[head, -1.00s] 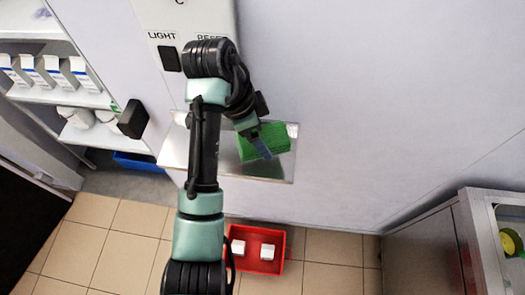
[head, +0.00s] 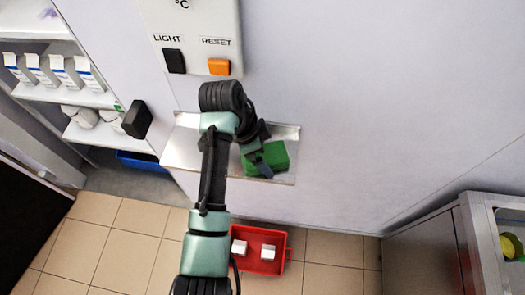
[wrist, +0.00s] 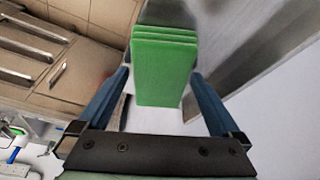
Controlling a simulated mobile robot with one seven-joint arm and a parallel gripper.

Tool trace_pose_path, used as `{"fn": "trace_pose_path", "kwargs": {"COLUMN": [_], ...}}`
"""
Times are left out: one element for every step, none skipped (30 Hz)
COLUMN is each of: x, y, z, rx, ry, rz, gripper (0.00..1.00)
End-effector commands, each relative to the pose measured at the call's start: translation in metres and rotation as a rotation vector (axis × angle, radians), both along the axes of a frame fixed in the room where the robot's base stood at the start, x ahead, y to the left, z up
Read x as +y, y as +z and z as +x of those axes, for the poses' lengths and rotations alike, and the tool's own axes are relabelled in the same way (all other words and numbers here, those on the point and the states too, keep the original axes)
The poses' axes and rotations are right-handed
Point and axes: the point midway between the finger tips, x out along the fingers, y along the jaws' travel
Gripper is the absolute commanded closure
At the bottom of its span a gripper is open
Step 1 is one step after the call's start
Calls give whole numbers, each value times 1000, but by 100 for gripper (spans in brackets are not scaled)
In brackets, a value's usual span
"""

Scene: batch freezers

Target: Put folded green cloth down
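The folded green cloth (head: 279,155) is a thick layered block over the metal shelf (head: 184,152) on the pale wall in the head view. My gripper (head: 262,160) is at the cloth's left side there. In the wrist view the cloth (wrist: 163,75) lies between the two blue fingers of my gripper (wrist: 161,73), with the fingertips close against its side edges. It appears gripped. I cannot tell whether its underside touches the shelf; the arm hides part of the shelf.
Above the shelf are the black LIGHT switch (head: 174,61) and orange RESET button (head: 219,67). A red crate (head: 283,265) with white boxes stands on the floor below. White shelves (head: 90,136) with cartons are at left, a metal cabinet (head: 425,250) at right.

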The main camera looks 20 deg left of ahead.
Motion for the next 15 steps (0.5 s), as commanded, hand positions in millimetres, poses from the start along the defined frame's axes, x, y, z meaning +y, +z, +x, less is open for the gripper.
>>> {"fn": "trace_pose_path", "kwargs": {"x": [0, 0, 0, 0, 0, 0, 0, 1, 2, 3, 5, 6, 8, 9, 12], "y": [0, 0, 0, 0, 1, 3, 5, 6, 9, 13, 17, 24, 30, 36, 45], "z": [0, 0, 0, 0, 0, 0, 0, 0, 0, -1, -1, -3, -4, -5, -7], "rx": [0, 0, 0, 0, 0, 0, -1, -2, -4, -4, -6, -6, -6, -8, -8], "ry": [0, 0, 0, 0, 0, 0, 0, 1, 0, 1, 2, 2, 2, 1, 0], "rz": [0, 0, 0, 0, 0, 0, 1, 0, 2, 2, 2, 3, 3, 3, 4], "gripper": [0, 0, 0, 0, 0, 0, 0, 0, 0, 0, 0, 0, 0, 0, 0]}}
